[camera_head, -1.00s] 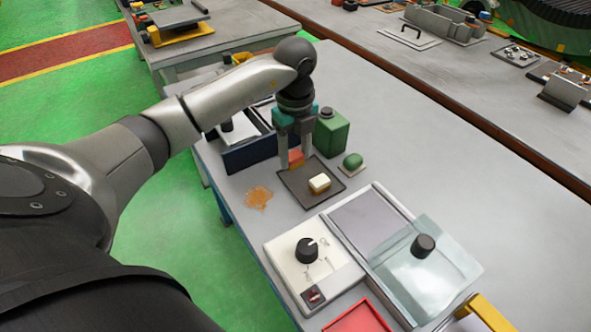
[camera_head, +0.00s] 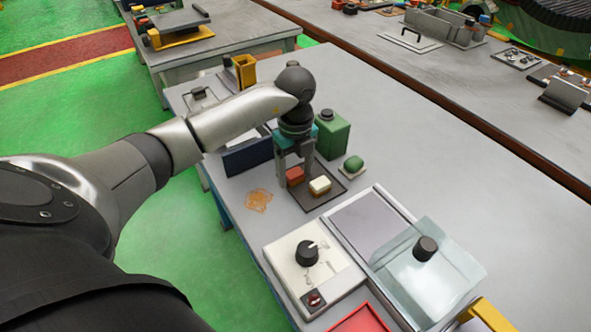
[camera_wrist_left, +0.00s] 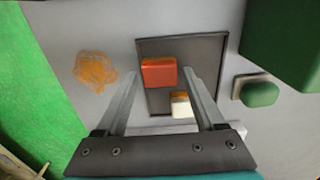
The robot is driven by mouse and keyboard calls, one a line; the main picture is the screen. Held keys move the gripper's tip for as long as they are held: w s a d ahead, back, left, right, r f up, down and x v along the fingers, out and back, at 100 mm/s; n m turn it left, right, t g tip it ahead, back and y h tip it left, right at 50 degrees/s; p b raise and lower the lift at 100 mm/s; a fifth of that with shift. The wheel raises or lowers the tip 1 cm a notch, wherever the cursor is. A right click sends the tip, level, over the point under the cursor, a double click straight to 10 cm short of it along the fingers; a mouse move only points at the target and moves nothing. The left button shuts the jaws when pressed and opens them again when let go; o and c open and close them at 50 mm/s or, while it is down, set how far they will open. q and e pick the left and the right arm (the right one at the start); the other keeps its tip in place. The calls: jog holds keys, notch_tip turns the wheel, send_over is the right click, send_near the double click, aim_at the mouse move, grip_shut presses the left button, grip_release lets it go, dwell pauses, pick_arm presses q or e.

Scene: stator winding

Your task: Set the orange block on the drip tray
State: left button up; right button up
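The orange block (camera_head: 295,175), red-orange in colour, rests on the dark drip tray (camera_head: 329,196) near its left side; the wrist view shows the block (camera_wrist_left: 158,72) inside the tray rim (camera_wrist_left: 222,55). A cream block with a brownish side (camera_head: 320,185) sits beside it on the tray. My left gripper (camera_head: 296,180) points down over the tray, its fingers on either side of the orange block. In the wrist view the fingers (camera_wrist_left: 161,76) stand apart with gaps at both sides of the block. My right gripper is not in view.
A green canister (camera_head: 332,135) and a green-topped piece (camera_head: 353,163) stand close behind the tray. An orange stain (camera_head: 258,200) lies left of it. A dark blue bin (camera_head: 248,157) is behind my left wrist. A white dial box (camera_head: 310,265) stands in front.

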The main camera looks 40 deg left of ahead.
aim_at(294, 175)
pick_arm(q)
jog(key=shift+o, duration=0.6)
jog(key=shift+r, duration=0.35)
notch_tip(294, 175, up, 12)
jog(key=p, duration=0.2)
jog(key=shift+f, duration=0.15)
jog(key=shift+s, duration=0.15)
